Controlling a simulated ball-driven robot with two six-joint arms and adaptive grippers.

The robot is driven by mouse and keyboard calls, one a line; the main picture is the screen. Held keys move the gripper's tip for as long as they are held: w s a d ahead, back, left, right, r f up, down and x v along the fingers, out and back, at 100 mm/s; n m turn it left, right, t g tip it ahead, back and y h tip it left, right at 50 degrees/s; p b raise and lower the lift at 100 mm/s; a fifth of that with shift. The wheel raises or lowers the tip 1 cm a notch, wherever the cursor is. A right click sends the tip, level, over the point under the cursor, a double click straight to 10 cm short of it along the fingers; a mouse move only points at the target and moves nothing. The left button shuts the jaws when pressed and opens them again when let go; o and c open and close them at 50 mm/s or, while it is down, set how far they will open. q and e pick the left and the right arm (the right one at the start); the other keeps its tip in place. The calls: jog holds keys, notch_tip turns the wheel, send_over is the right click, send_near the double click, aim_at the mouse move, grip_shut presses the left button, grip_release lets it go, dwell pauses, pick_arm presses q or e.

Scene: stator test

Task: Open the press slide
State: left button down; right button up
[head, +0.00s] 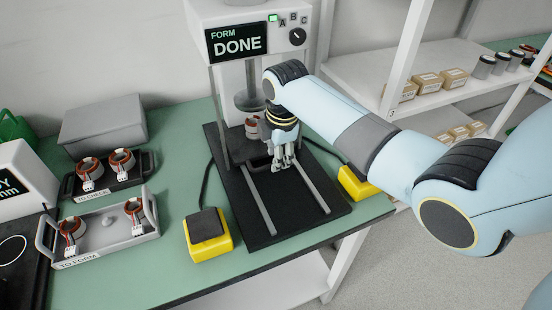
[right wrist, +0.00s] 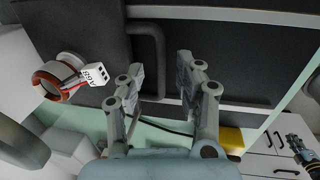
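The press (head: 232,80) stands at the back of the table, its display reading "FORM DONE". Its dark slide (head: 240,150) sits inside under the ram, with a copper-wound stator (head: 252,128) on it; two rails run out toward the front. My right gripper (head: 284,164) hangs at the slide's front right. In the right wrist view my right gripper (right wrist: 160,85) is open. A dark bar handle (right wrist: 159,60) shows between its fingers; contact cannot be told. The stator (right wrist: 58,80) with its white plug (right wrist: 95,74) is at left there.
Yellow button boxes stand left (head: 208,236) and right (head: 355,184) of the press base. A grey tray (head: 108,251) and a dark tray (head: 75,187) hold stators at left. A white shelf (head: 370,80) stands behind my right arm. The rails' front stretch is clear.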

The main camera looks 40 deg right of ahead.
jog(key=shift+w+f, duration=0.2)
jog(key=shift+f, duration=0.75)
jog(key=shift+c, duration=0.4)
jog(key=shift+d, duration=0.1)
grip_shut()
